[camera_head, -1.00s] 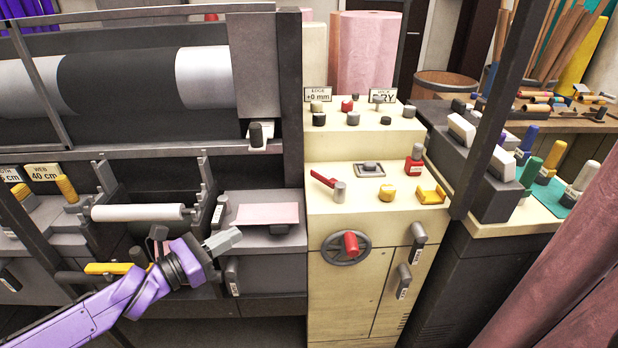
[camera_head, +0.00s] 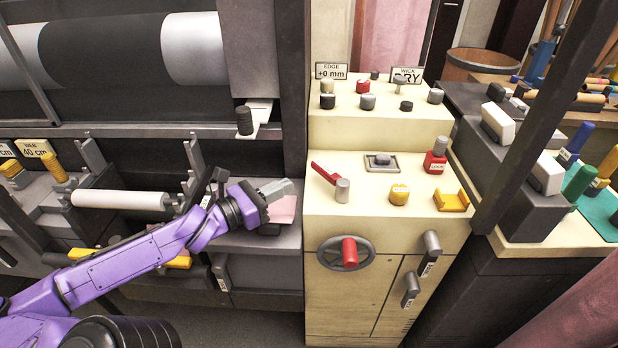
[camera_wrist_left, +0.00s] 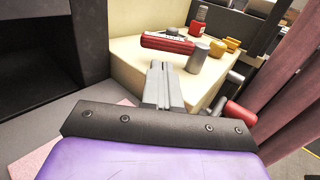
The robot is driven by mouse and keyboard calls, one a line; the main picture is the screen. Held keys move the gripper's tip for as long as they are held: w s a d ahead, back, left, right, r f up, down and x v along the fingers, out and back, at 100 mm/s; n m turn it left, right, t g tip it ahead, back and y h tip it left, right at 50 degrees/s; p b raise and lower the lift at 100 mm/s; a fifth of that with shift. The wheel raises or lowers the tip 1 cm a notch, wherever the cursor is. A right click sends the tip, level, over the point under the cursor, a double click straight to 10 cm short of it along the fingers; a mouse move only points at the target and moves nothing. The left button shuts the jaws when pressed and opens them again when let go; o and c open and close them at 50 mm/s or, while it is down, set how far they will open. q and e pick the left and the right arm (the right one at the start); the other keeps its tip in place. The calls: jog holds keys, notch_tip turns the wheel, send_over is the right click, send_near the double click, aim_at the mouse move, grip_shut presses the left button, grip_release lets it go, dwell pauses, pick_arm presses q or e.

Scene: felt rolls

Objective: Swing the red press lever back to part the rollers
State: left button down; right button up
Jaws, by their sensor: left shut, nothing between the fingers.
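The red press lever (camera_head: 325,173) lies on the cream console top, its right end beside an upright grey cylinder (camera_head: 342,190). In the left wrist view the red lever (camera_wrist_left: 168,43) shows just beyond my fingertips, with the grey cylinder (camera_wrist_left: 198,58) to its right. My left gripper (camera_head: 285,188) is shut and empty, left of the console and apart from the lever. Its closed fingers also show in the left wrist view (camera_wrist_left: 156,75). A large dark roller (camera_head: 105,55) with silver ends spans the upper left; whether it is one of the lever's rollers I cannot tell. My right gripper is out of view.
A dark post (camera_head: 292,100) stands behind my gripper at the console's left edge. A yellow knob (camera_head: 399,194), yellow bracket (camera_head: 452,201) and red bottle (camera_head: 435,162) sit right of the lever. A handwheel (camera_head: 345,252) is on the console front.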

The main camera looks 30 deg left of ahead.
aim_at(315, 168)
pick_arm(q)
jog(key=b+x, duration=0.2)
jog(key=x, duration=0.5)
jog(key=shift+w+d, duration=0.1)
jog(key=shift+w, duration=0.1)
jog(key=shift+r, duration=0.1)
jog(key=shift+w+m+g+h+p, duration=0.25)
jog(key=shift+m+h+p, duration=0.15)
jog(key=shift+h, duration=0.2)
jog(key=shift+w+m+g+h+p, duration=0.3)
jog(key=shift+m+h, duration=0.1)
jog(key=shift+h, duration=0.2)
jog(key=shift+w+m+g+h, duration=0.45)
jog(key=shift+w+m+h, duration=0.15)
jog(key=shift+m+h, duration=0.25)
jog(key=shift+w+m+g+h, duration=0.55)
jog(key=shift+g+h, duration=0.15)
jog(key=shift+h, duration=0.25)
jog(key=shift+w+f+m+g+h+b, duration=0.25)
jog(key=shift+w+m+g+h+b, duration=0.15)
jog(key=shift+m+g+h+b, duration=0.3)
jog(key=shift+w+d+r+b, duration=0.15)
jog(key=shift+w+d+b, duration=0.05)
jog(key=shift+w+b, duration=0.25)
jog(key=shift+r, duration=0.1)
